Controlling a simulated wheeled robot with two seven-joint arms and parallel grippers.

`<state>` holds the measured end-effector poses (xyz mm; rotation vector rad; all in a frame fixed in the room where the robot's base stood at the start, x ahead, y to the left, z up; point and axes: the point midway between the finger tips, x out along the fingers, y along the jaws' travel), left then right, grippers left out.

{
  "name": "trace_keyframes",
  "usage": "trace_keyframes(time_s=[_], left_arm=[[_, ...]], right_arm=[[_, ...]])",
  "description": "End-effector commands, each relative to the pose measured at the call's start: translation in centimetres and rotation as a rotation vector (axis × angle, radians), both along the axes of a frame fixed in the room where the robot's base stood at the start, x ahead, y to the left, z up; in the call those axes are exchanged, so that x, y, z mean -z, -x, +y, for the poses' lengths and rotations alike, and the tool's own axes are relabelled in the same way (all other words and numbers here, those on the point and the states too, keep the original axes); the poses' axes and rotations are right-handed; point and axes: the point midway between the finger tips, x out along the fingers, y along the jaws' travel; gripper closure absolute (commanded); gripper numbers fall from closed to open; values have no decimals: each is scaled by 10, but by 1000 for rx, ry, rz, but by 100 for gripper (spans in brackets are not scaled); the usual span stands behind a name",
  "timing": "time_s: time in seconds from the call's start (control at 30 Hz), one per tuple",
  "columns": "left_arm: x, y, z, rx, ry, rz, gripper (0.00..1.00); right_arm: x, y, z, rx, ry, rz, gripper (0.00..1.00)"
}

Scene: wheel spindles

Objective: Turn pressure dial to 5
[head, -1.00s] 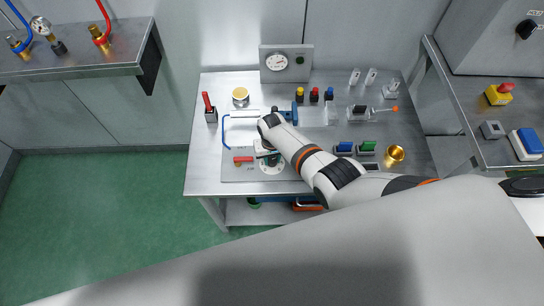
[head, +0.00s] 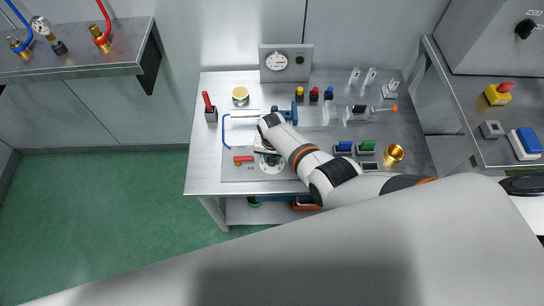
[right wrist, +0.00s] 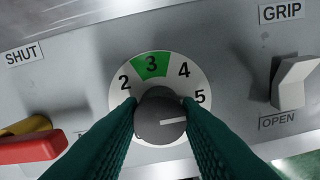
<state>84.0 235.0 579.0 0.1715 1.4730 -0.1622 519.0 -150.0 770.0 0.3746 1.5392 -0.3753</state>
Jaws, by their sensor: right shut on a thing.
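The pressure dial is a round white plate (right wrist: 116,93) with a dark grey knob (right wrist: 160,121) in the right wrist view. The numbers 2, 3, 4 and 5 show, with a green sector at 3. The knob's white pointer line points right and slightly up, near the 5 side. My right gripper (right wrist: 160,106) has its dark teal fingers shut on the knob from both sides. In the head view the white dial plate (head: 271,168) shows partly below my right gripper (head: 268,160). The dial's lower part is hidden by the knob and fingers. My left gripper is out of view.
A red-handled lever (right wrist: 30,148) sits left of the dial, and a white GRIP/OPEN rocker switch (right wrist: 294,82) sits right. A pressure gauge (head: 277,61) stands at the table's back. A brass cup (head: 394,154) and coloured switches (head: 366,147) lie right of my arm.

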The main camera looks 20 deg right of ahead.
Motion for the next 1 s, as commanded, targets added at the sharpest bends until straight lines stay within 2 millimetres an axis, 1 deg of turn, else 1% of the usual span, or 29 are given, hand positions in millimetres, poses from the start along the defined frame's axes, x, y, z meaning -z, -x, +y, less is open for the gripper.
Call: trace_keyframes(time_s=[0.17,0.2,0.27,0.3,0.57,0.67,0.77,1.0], left_arm=[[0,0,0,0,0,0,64],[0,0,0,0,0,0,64],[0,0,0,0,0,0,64],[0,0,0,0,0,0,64],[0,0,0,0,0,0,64],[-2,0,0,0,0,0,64],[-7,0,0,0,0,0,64],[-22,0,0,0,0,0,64]], right_arm=[[-1,-2,0,-1,0,-4,92],[-1,-2,0,-1,0,-4,64],[-1,-2,0,-1,0,-4,55],[-1,-2,0,-1,0,-3,48],[-1,-1,0,-2,0,-2,48],[-4,-1,0,-2,0,-2,48],[-13,-1,0,-2,-1,-3,48],[-52,-1,0,-1,-2,-5,48]])
